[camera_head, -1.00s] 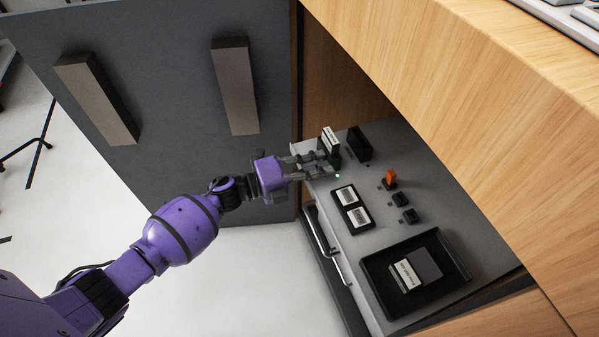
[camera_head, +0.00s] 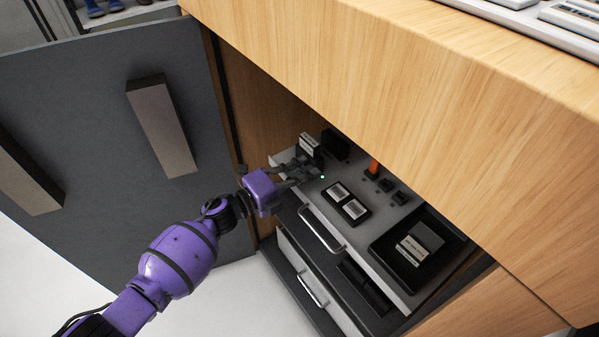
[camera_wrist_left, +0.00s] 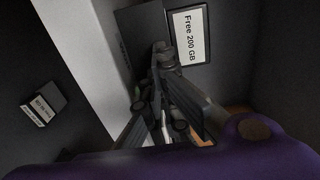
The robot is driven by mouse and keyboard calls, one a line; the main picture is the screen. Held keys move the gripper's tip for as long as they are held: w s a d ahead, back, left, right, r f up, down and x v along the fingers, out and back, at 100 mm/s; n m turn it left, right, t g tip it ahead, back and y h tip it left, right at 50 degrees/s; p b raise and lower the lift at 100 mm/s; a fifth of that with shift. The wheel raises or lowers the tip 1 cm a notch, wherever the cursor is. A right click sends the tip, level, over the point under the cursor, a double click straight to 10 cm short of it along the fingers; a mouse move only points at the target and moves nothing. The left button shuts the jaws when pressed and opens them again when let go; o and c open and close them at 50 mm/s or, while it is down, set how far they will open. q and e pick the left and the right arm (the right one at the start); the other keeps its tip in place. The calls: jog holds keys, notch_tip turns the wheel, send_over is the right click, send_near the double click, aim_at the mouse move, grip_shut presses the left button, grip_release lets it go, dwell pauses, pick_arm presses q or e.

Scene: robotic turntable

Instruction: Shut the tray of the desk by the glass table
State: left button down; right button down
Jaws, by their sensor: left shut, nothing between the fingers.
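The desk's pull-out tray (camera_head: 362,238) is grey with a metal front handle (camera_head: 321,230). It stands partly out of the wooden desk (camera_head: 400,95), and its inner part is hidden under the desk top. My left gripper (camera_head: 312,173) is shut with nothing held, at the tray's far front corner, close to a small upright box with a white label (camera_head: 310,145). Contact is not clear. In the left wrist view the shut fingers (camera_wrist_left: 163,50) are beside a dark box labelled "Free 200 GB" (camera_wrist_left: 189,36). My right gripper is out of view. I see no glass table.
The tray carries two flat labelled cases (camera_head: 346,203), small black parts, an orange piece (camera_head: 374,167) and a black bin (camera_head: 412,262). A lower drawer with a handle (camera_head: 313,290) is below. A grey door (camera_head: 95,130) stands open left. White floor is free in front.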

pick_arm(q)
jog(key=shift+d+r, duration=0.1)
jog(key=shift+a, duration=0.2)
jog(key=v, duration=1.1)
jog(key=shift+s+a, duration=0.25)
jog(key=shift+s, duration=0.05)
